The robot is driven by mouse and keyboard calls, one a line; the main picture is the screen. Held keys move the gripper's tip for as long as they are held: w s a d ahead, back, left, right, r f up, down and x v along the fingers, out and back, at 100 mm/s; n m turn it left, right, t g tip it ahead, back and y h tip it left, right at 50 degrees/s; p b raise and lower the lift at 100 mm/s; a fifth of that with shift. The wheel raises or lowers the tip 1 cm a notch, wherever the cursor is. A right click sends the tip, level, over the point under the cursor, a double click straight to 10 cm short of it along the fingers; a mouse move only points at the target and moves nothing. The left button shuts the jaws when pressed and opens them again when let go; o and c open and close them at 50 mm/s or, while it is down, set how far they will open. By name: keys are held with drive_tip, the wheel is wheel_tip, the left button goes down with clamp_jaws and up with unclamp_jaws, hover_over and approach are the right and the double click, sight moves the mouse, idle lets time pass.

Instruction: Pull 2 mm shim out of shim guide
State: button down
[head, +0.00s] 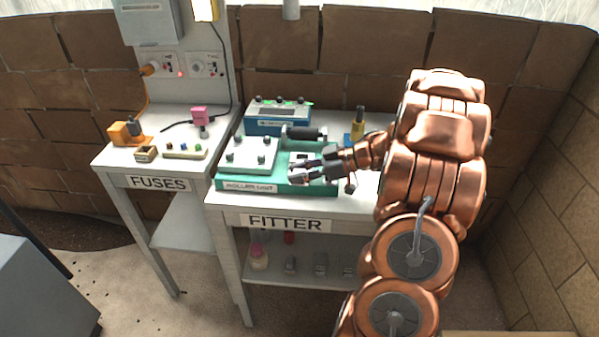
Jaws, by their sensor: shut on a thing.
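My gripper (305,171) is at the right end of the green roller unit (225,184) on the fitter table. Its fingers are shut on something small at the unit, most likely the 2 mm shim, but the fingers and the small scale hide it. A light block (300,157) with a dark opening shows just behind the fingers; I cannot tell for sure whether it is the shim guide. Whether the shim is still inside the guide cannot be made out.
A white plate with knobs (250,154) covers the unit's left part. A dark roller (305,133) and a blue instrument box (276,120) stand behind. A yellow-and-blue tool stand (357,128) is close to my arm. The fuses table (119,158) stands at left.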

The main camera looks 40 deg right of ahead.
drive_tip(key=shift+s+a+b, duration=0.55)
drive_tip(key=shift+s+a, duration=1.5)
drive_tip(key=shift+s, duration=0.3)
idle(0.7)
drive_tip(key=shift+s+a, duration=0.9)
drive_tip(key=shift+s, duration=0.15)
drive_tip(key=shift+w, duration=0.1)
